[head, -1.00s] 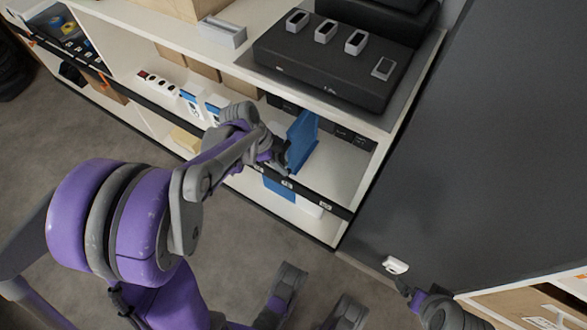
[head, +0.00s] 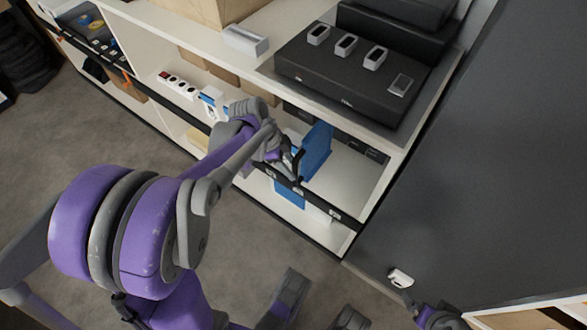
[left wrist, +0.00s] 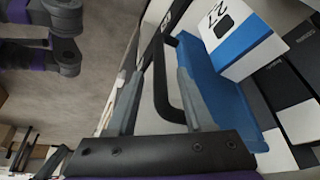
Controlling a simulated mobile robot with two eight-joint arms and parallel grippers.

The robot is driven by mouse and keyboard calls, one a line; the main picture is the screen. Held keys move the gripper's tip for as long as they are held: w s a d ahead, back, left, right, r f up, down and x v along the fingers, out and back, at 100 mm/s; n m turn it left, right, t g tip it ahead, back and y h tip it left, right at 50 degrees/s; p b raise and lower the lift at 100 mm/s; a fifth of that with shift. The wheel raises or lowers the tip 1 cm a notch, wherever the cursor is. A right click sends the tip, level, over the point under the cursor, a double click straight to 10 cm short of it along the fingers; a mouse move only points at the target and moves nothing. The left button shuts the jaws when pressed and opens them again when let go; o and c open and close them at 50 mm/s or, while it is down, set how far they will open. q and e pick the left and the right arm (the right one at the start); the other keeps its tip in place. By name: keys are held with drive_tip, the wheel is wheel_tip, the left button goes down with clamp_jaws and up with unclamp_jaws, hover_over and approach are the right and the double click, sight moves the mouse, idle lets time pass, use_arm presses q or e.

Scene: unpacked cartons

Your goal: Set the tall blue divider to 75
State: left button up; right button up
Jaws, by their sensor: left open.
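The tall blue divider (head: 317,150) stands upright in the shelf bay near its right end. In the left wrist view the blue divider (left wrist: 212,88) rises just beyond my fingers. A black handle-like bar (left wrist: 160,85) runs between the fingers and seems to join the divider's near edge. My left gripper (head: 286,160) is at the front of the bay, left of the divider. In the left wrist view my left gripper (left wrist: 161,72) is open, its fingers on either side of the bar, not closed on it. The scale marks are too small to read.
A black rail (head: 315,202) with small white labels runs along the shelf front. A blue and white box (left wrist: 240,40) stands close to the divider. A black stand (head: 340,85) with small devices sits on the top shelf. A dark panel (head: 450,150) closes off the right.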

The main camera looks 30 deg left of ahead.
use_arm(q)
drive_tip(key=p+v, duration=0.2)
drive_tip(key=v, duration=0.5)
use_arm(e)
wheel_tip(320, 180, up, 3)
drive_tip(key=shift+s+f, duration=0.1)
drive_tip(key=shift+s, duration=0.05)
use_arm(q)
drive_tip(key=shift+d, duration=0.1)
drive_tip(key=s+d+n+t+y, duration=0.2)
drive_tip(key=s+d+n+y, duration=0.2)
drive_tip(key=s+d+n, duration=0.9)
wheel_tip(320, 180, up, 20)
drive_tip(key=w+a+m+t+p, duration=0.1)
drive_tip(key=p, duration=1.7)
drive_tip(key=shift+a, duration=0.25)
use_arm(e)
wheel_tip(320, 180, up, 21)
drive_tip(key=w+t, duration=0.1)
drive_tip(key=shift+w, duration=0.4)
drive_tip(key=shift+s+f, duration=0.1)
